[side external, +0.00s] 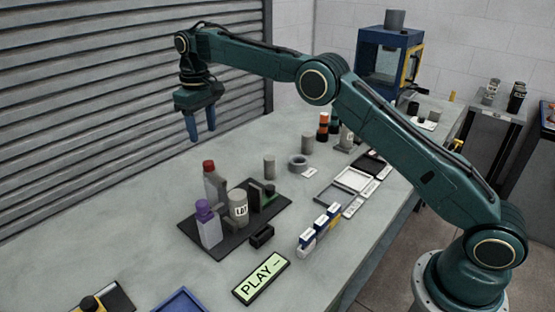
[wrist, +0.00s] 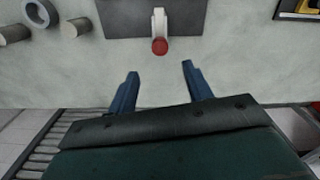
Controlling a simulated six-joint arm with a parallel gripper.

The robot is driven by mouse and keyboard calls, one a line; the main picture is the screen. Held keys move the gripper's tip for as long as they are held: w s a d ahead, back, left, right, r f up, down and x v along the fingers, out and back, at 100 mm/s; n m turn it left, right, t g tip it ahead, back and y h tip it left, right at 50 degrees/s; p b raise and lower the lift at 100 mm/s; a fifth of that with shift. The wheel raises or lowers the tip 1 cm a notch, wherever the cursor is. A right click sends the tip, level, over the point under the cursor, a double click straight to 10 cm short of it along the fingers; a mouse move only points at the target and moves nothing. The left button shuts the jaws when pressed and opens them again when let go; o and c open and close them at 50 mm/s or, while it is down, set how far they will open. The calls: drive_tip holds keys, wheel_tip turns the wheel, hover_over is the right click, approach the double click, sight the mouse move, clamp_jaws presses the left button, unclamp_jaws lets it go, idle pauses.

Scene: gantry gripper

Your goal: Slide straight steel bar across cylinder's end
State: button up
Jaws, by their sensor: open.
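My gripper (side external: 201,134) hangs above the back left of the bench, fingers pointing down, clear of everything. In the wrist view my gripper (wrist: 160,70) has its two blue fingers wide apart with nothing between them. A plain grey cylinder (side external: 270,167) stands upright on the bench right of the dark mat; a second grey cylinder (side external: 307,144) stands farther back. Grey cylinders also show at the upper left of the wrist view, one left (wrist: 14,33) and one right (wrist: 75,27). I cannot tell which is the task's cylinder. I cannot make out a straight steel bar.
The dark mat (side external: 190,226) holds a red-capped bottle (side external: 214,182), a purple-topped bottle (side external: 207,226) and a labelled can (side external: 238,209). A grey ring (side external: 297,162) lies between the cylinders. A PLAY sign (side external: 262,277) is in front. Bench left of the mat is clear.

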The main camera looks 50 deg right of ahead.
sight(208, 163)
wheel_tip(208, 163, down, 10)
drive_tip(key=shift+r, duration=0.1)
idle(0.4)
drive_tip(key=shift+s, duration=0.1)
clamp_jaws()
